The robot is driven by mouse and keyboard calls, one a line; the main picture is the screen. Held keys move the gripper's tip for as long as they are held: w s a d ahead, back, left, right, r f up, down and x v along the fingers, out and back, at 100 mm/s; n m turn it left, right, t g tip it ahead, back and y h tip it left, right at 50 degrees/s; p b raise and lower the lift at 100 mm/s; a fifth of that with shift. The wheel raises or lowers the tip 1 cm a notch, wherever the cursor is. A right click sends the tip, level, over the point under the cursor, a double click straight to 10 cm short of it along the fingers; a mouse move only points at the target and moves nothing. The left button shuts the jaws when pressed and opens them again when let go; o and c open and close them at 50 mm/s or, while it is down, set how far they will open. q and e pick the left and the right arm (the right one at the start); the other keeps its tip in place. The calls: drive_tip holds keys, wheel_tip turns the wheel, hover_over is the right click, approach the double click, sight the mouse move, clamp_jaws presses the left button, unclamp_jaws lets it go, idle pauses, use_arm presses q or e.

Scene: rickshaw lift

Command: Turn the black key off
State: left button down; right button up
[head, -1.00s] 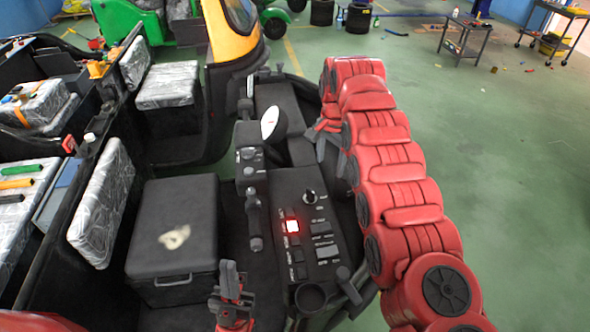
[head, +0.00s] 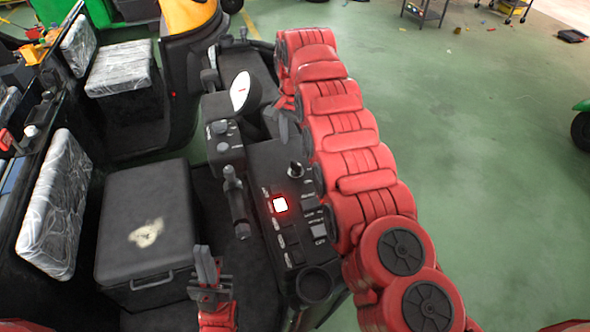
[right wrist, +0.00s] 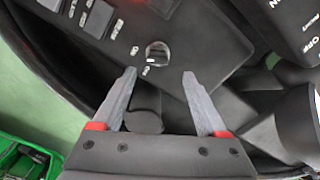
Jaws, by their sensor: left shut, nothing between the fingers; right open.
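The black key (head: 295,172) is a small round knob with a light rim, at the far end of the black control panel (head: 262,165). My right gripper is open and empty; in the right wrist view its fingertips (right wrist: 159,75) lie just short of the key (right wrist: 157,53), one to each side, apparently without touching it. My left gripper (head: 208,268) is shut and empty, left of the panel's near end.
A lit red button (head: 280,204) and several dark switches share the panel. A black lever (head: 233,190) and a black control box (head: 221,142) stand left of it. A black lidded box (head: 147,232) is further left. Green floor (head: 480,150) is open at right.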

sight(296, 162)
wheel_tip(296, 162, down, 6)
drive_tip(key=p, duration=0.2)
drive_tip(key=shift+s+d+f+p, duration=0.1)
drive_tip(key=shift+d+f+p, duration=0.05)
drive_tip(key=shift+f+p, duration=0.15)
drive_tip(key=shift+f, duration=0.25)
drive_tip(key=shift+s, duration=0.1)
clamp_jaws()
